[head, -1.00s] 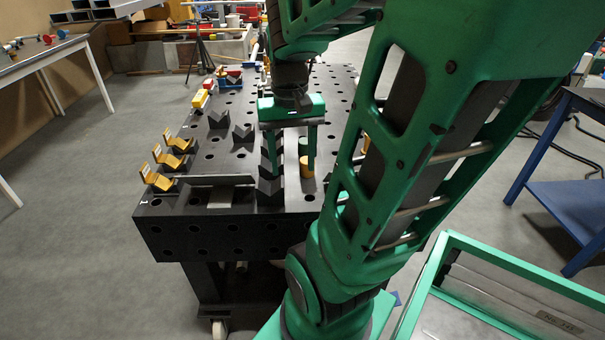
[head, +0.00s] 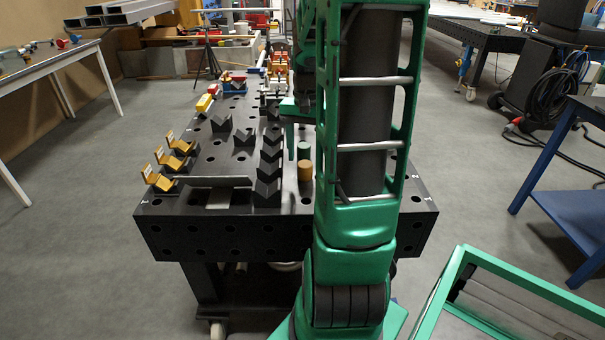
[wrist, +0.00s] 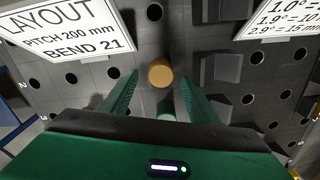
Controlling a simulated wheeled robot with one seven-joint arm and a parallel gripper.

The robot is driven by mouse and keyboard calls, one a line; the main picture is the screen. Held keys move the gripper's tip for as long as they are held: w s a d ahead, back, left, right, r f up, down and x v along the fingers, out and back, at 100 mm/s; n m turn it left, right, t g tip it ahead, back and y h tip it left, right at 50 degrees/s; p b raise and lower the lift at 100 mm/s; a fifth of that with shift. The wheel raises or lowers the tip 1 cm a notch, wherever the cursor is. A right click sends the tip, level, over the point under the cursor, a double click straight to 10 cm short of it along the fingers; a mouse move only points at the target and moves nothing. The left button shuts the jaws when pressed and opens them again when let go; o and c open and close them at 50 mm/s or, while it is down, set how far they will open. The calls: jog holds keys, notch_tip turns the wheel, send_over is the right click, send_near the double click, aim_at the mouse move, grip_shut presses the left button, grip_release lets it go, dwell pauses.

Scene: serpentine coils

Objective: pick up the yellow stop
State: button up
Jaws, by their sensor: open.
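The yellow stop is a short upright cylinder (head: 305,171) on the dark perforated table, partly beside my arm in the head view. A green cylinder (head: 304,151) stands just behind it. My gripper (wrist: 159,78) is open and empty. In the wrist view the yellow stop (wrist: 161,72) appears between and beyond the fingertips, and the green cylinder (wrist: 166,117) shows lower, between the fingers. In the head view my arm hides most of the gripper; one green finger shows left of the arm, above the table. The gap to the stop cannot be judged exactly.
A row of dark V-blocks (head: 268,178) stands left of the stop. Several yellow angled pieces (head: 160,180) line the table's left edge. Two white printed signs, one with layout text (wrist: 65,30), show in the wrist view. A blue bench (head: 570,185) stands right.

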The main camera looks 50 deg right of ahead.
aim_at(304, 164)
jog(key=shift+w+f, duration=0.1)
jog(key=shift+f, duration=2.65)
jog(key=shift+a, duration=0.1)
grip_shut()
